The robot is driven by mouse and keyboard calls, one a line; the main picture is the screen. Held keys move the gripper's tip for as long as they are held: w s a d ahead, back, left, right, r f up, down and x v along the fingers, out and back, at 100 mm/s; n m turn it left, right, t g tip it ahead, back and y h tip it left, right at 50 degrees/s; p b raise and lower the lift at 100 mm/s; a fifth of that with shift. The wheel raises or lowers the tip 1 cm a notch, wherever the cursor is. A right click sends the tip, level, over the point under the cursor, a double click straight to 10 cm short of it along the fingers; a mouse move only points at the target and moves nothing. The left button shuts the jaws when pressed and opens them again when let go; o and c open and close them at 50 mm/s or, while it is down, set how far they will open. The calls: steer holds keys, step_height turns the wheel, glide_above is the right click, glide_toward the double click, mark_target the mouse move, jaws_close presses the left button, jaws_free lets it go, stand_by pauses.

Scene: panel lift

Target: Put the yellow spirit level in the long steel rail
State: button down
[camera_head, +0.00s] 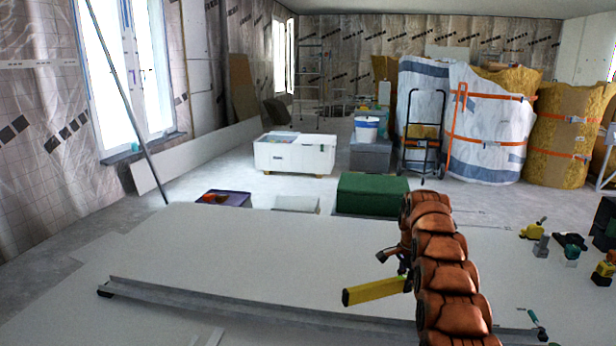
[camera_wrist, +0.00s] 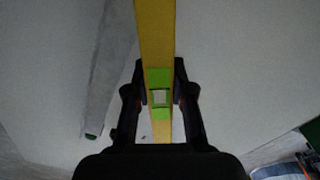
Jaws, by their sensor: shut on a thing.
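The yellow spirit level (camera_head: 376,291) is held by my gripper (camera_head: 402,270) above the pale panel. In the wrist view the level (camera_wrist: 155,35) runs between the two black fingers of my gripper (camera_wrist: 160,72), which are shut on it near its green-framed vial. In the head view my arm hides the level's right part. The long steel rail (camera_head: 240,304) lies across the front of the panel, and my arm covers part of its right side. A grey strip beside the level in the wrist view looks like the rail (camera_wrist: 104,75). The level is outside the rail.
The wide pale panel (camera_head: 250,240) is mostly clear behind the rail. Several small tools, one of them yellow (camera_head: 532,231), stand on its right side. A green box (camera_head: 372,194) and a white crate (camera_head: 294,153) stand on the floor beyond.

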steer(key=s+a+r+n, duration=0.6)
steer(key=s+n, duration=0.1)
steer(key=s, duration=0.1)
steer(key=s+a+r+n, duration=0.5)
steer(key=s+r+n, duration=0.1)
steer(key=s+n, duration=0.25)
step_height(320, 180, up, 24)
steer(key=s+p, duration=0.2)
steer(key=p, duration=3.4)
steer(key=shift+s+m, duration=0.4)
steer(key=shift+m, duration=0.05)
steer(key=shift+f, duration=0.1)
